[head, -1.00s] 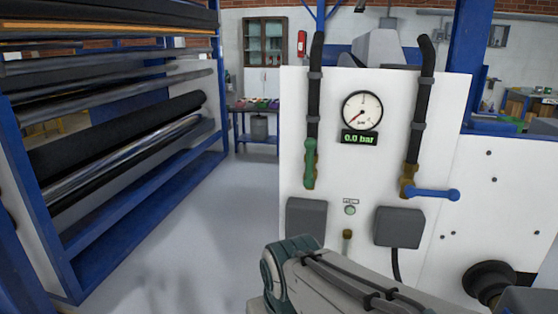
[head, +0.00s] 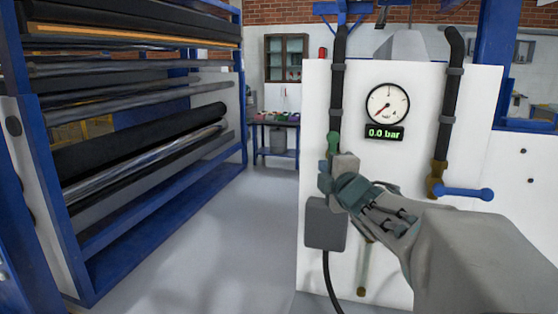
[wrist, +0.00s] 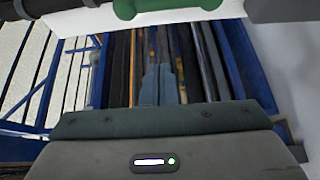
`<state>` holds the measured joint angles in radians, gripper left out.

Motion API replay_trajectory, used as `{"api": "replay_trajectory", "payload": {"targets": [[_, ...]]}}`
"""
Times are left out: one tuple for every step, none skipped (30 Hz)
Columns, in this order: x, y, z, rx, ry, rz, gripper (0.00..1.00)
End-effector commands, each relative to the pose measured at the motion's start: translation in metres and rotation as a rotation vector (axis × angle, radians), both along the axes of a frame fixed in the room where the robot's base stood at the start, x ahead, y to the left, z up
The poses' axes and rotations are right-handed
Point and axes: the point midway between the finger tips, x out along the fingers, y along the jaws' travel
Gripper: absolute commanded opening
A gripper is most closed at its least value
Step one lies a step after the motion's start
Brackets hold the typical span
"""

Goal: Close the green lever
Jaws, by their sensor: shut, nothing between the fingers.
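The green lever (head: 333,144) is on the left black pipe of the white panel (head: 400,225). Its visible upper part lies upright, in line with the pipe. In the head view my gripper (head: 326,182) covers its lower part. The green lever (wrist: 165,8) also shows at the top edge of the wrist view, partly cut off. My gripper is shut and empty, its fingers (wrist: 158,85) together and pointing left along the panel. Whether it touches the lever cannot be told.
A blue lever (head: 463,192) sticks out sideways from the right pipe (head: 447,110). A gauge (head: 387,104) sits between the pipes above a display (head: 384,132) reading 0.0 bar. A grey box (head: 325,224) is below my gripper. A blue rack (head: 165,225) with rollers stands left, across clear floor.

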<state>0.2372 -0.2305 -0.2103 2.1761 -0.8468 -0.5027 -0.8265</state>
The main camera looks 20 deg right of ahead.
Motion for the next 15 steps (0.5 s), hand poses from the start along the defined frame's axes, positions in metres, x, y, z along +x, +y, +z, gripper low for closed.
{"api": "replay_trajectory", "payload": {"targets": [[0.0006,-0.0003,0.0008,-0.015,-0.007,0.007,0.0],[0.0007,-0.0003,0.0014,-0.021,-0.009,0.01,0.0],[0.0008,-0.0002,0.002,-0.024,-0.011,0.011,0.0],[0.0008,-0.0001,0.0023,-0.025,-0.011,0.012,0.0],[0.0008,0.0,0.0024,-0.025,-0.011,0.012,0.0],[0.0007,0.0001,0.0024,-0.024,-0.011,0.012,0.0],[0.0007,0.0001,0.0024,-0.024,-0.011,0.012,0.0],[0.0007,0.0001,0.0024,-0.023,-0.011,0.012,0.0],[0.0006,0.0001,0.0023,-0.023,-0.011,0.011,0.0],[0.0006,0.0001,0.0023,-0.022,-0.011,0.011,0.0],[0.0008,0.0001,0.0022,-0.022,-0.011,0.011,0.0],[0.0015,0.0001,0.0022,-0.022,-0.01,0.011,0.0],[0.0024,0.0001,0.0021,-0.022,-0.01,0.011,0.0],[0.0038,0.0,0.002,-0.022,-0.01,0.011,0.0],[0.0064,-0.0001,0.0017,-0.022,-0.009,0.012,0.0]]}}
